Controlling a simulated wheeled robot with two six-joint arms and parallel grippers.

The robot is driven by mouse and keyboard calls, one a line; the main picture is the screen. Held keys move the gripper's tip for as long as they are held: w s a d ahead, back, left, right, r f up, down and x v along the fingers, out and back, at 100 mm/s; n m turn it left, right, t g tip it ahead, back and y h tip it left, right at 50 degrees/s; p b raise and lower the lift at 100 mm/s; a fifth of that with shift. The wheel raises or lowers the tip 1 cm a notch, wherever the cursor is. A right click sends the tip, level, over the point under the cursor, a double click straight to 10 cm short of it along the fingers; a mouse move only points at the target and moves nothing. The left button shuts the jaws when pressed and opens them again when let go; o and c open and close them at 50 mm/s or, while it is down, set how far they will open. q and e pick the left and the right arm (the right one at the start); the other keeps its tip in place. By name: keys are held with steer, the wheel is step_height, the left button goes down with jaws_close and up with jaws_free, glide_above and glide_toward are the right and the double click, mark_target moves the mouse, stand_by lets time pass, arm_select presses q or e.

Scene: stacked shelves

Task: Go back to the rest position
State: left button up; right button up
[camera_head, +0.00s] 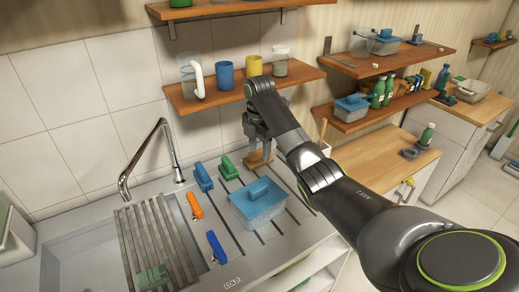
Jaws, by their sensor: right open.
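My right arm reaches in from the lower right. Its right gripper (260,150) points down over the back of the counter beside the sink, below the middle wooden shelf. The gripper is open. A small brown wooden object (262,160) shows at its fingertips; I cannot tell if they touch it. My left gripper is not in view.
A clear box with a blue lid (257,203) stands on the counter. Blue and green brushes (203,177) lie near the chrome faucet (160,155). The wooden shelf (205,97) above holds several cups and jars. More loaded shelves (375,115) are at right.

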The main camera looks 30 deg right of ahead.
steer(key=s+a+f+m+t, duration=0.25)
steer(key=s+f+m, duration=0.65)
steer(key=s+f, duration=1)
steer(key=s+a+r+m+t+h, duration=0.15)
steer(key=s+m, duration=0.35)
steer(key=s, duration=0.6)
steer(key=s+a+r+m, duration=0.1)
steer(key=s+r+m, duration=0.1)
steer(key=s+m, duration=0.65)
steer(key=s+d+f+n+g+b, duration=0.15)
steer(key=f+b, duration=0.25)
steer(key=f, duration=1.3)
steer(key=s+f+n+b, duration=0.15)
steer(key=f+b, duration=0.25)
steer(key=f, duration=1.2)
arm_select(q)
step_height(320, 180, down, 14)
steer(key=b, duration=0.6)
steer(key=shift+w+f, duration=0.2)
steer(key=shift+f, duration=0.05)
arm_select(e)
steer(key=s+f, duration=0.7)
steer(key=f, duration=0.4)
steer(key=s+a+f+g, duration=0.1)
steer(key=s+f, duration=0.7)
steer(key=f, duration=0.3)
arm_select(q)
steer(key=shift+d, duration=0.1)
arm_select(e)
steer(key=shift+m+y, duration=0.25)
